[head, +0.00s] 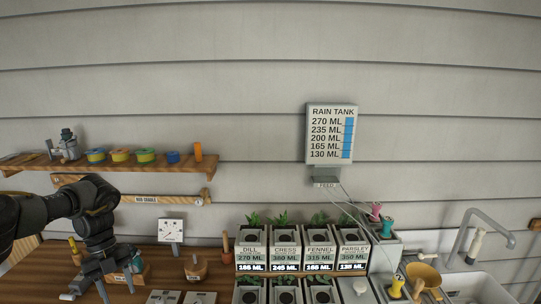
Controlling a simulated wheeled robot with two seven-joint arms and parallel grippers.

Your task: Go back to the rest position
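My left arm comes in from the left in the head view. Its dark gripper (104,283) points down over the left part of the wooden counter (150,254), with its fingers spread apart. I see nothing between the fingers. A small wooden holder stands just behind it, partly hidden by the gripper. My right gripper is not in the picture.
A shelf (110,163) with small colored pots is on the wall. Labelled planters (250,236) stand mid-counter, below a rain tank sign (331,132). A white dial (171,231) stands at the counter's back. A sink with a faucet (478,222) is at right.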

